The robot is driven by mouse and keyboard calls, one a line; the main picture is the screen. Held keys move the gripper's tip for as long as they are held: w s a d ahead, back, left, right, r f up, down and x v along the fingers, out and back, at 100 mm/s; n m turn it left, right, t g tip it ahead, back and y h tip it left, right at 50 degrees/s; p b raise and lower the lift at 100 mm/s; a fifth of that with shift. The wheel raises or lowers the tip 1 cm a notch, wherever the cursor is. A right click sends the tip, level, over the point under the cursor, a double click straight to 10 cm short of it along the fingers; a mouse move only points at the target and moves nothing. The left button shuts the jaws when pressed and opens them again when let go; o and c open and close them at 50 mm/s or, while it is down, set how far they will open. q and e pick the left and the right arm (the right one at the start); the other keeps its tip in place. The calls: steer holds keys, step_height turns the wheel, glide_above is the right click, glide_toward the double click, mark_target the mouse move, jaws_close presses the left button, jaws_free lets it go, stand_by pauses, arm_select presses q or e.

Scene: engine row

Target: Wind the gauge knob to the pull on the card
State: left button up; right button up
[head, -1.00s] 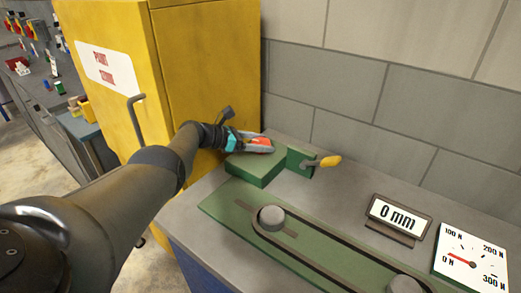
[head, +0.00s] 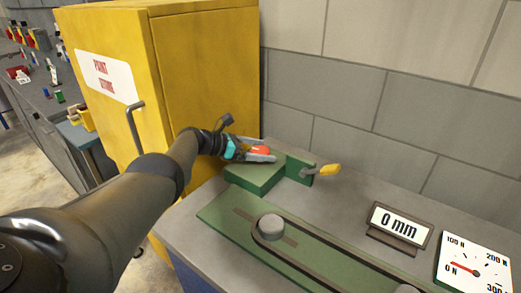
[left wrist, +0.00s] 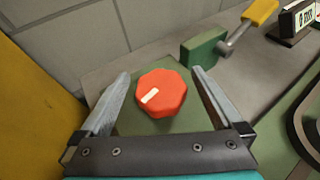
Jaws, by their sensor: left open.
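The red knob (left wrist: 161,93), faceted with a white mark, sits on top of a green block (head: 256,178); it also shows in the head view (head: 260,150). My left gripper (head: 262,151) is open, with one finger on each side of the knob in the left wrist view (left wrist: 160,85). Gaps show between the fingers and the knob. The dial (head: 474,265) at the right has a red needle near 0 N. A display (head: 400,222) reads 0 mm. No card with a pull value can be made out. My right gripper is not in view.
A yellow-handled crank (head: 328,169) stands on a green bracket just right of the block. A belt runs around a grey pulley (head: 271,226) on a green plate in front. A yellow cabinet (head: 205,80) stands close at the left, and a block wall is behind.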

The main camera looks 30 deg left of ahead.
arm_select(q)
steer(key=shift+r+p, duration=0.65)
steer(key=shift+r, duration=0.05)
step_height(320, 180, up, 10)
steer(key=p, duration=0.8)
step_height(320, 180, up, 9)
steer(key=p, duration=0.2)
glide_above(260, 150)
steer(key=shift+w+f, duration=0.1)
steer(key=shift+f, duration=0.1)
